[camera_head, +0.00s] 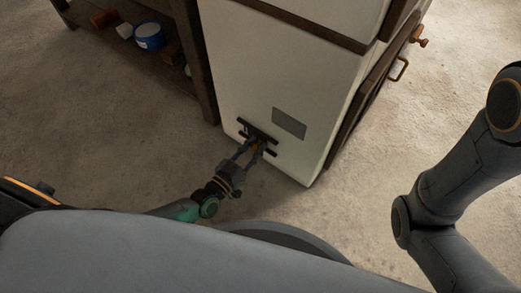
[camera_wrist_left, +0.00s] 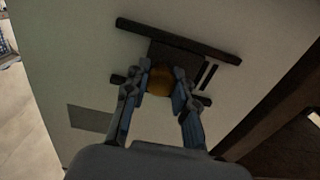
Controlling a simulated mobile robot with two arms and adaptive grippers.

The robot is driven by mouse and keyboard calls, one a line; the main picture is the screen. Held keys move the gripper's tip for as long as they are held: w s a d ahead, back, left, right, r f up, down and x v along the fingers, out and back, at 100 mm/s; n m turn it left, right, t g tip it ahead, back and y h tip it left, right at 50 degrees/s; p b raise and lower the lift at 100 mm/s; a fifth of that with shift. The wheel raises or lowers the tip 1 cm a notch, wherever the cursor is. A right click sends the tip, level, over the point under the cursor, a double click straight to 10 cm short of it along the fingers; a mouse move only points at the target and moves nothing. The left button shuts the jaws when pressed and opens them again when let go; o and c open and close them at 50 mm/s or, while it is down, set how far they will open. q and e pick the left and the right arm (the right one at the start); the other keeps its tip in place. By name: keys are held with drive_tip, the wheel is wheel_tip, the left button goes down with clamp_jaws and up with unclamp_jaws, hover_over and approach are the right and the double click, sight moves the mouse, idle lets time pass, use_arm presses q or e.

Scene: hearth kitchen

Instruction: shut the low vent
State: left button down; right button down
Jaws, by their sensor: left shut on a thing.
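The low vent sits on the white side wall of the stove (camera_head: 285,70). It has a dark sliding plate (camera_wrist_left: 172,54) between two dark rails; the long rail (camera_wrist_left: 215,52) shows above it in the left wrist view. A round amber-brown knob (camera_wrist_left: 160,82) stands on the plate. Narrow dark slits (camera_wrist_left: 206,75) show beside the plate, on its right in that view. My left gripper (camera_head: 257,149) is shut on the knob, with one finger at each side. Fingers and knob hide part of the plate and the lower rail. My right gripper is out of view.
A flat grey panel (camera_head: 289,123) is on the same wall, close to the vent. A dark wooden shelf (camera_head: 197,60) with a blue tin (camera_head: 150,37) stands to the left. Dark doors with handles (camera_head: 399,69) are around the corner. The floor in front is clear.

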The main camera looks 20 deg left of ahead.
sight(250, 134)
use_arm(q)
drive_tip(key=a, duration=0.1)
drive_tip(key=w+a, duration=0.1)
drive_tip(key=a, duration=0.1)
drive_tip(key=shift+w+a+r, duration=0.1)
drive_tip(key=shift+w+a, duration=0.15)
drive_tip(key=shift+a, duration=0.15)
drive_tip(key=c, duration=1.1)
unclamp_jaws()
drive_tip(key=shift+s, duration=0.2)
drive_tip(key=v, duration=1.1)
drive_tip(key=shift+s+a, duration=0.15)
drive_tip(key=shift+s, duration=0.15)
drive_tip(key=shift+r, duration=0.1)
